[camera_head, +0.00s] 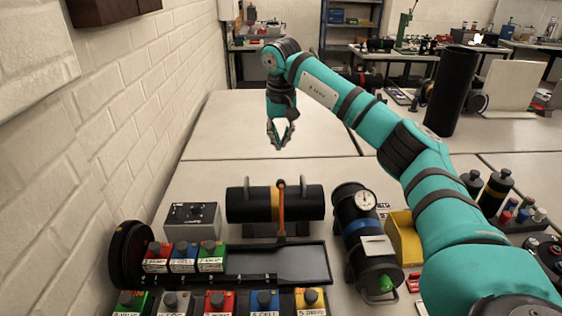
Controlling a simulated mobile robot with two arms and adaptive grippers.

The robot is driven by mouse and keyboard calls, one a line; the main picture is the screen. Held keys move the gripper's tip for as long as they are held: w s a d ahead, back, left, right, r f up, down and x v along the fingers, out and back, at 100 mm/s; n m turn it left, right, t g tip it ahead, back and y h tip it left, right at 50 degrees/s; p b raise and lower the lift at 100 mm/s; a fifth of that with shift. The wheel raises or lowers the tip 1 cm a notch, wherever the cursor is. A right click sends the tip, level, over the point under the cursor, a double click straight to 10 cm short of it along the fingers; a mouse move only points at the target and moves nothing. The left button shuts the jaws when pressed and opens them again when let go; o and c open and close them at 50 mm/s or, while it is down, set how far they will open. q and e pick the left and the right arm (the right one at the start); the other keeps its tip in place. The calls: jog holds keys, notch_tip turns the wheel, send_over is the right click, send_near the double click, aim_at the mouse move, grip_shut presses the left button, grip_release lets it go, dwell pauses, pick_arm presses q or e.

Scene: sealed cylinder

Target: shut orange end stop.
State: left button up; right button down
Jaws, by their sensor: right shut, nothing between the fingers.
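An orange upright bar or lever (281,212) stands at the front of a black cylinder (248,205) that lies on its side with a yellow band. It is the only clearly orange part near the cylinder, and its base meets the tray edge below. I cannot tell from this view whether it is open or shut. My right gripper (279,146) is shut and empty, pointing down above and behind the cylinder, apart from it. My right arm reaches in from the right. My left gripper is not in view.
A dark gauge cylinder (353,224) stands right of the bar. A grey box (192,218), a dark tray (300,264) and several coloured labelled blocks lie to the left and front. A tall black tube (453,92) stands at the right. The table behind my gripper is clear.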

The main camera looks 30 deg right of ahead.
jog(key=f, duration=0.2)
jog(key=f+p, duration=0.1)
jog(key=f, duration=0.2)
jog(key=w+f, duration=0.1)
jog(key=f, duration=0.2)
jog(key=shift+w+d+f+p, duration=0.1)
jog(key=shift+d+f+p, duration=0.15)
jog(key=shift+d+p, duration=0.15)
jog(key=shift+s+a+f, duration=0.1)
jog(key=shift+s+a, duration=0.05)
jog(key=shift+s, duration=0.1)
jog(key=shift+s+a+r+p, duration=0.15)
jog(key=shift+s+a+p, duration=0.3)
jog(key=shift+s, duration=0.3)
jog(key=shift+s+a+r+p, duration=0.1)
jog(key=shift+s+a+p, duration=0.25)
jog(key=shift+s, duration=0.35)
jog(key=shift+w, duration=0.1)
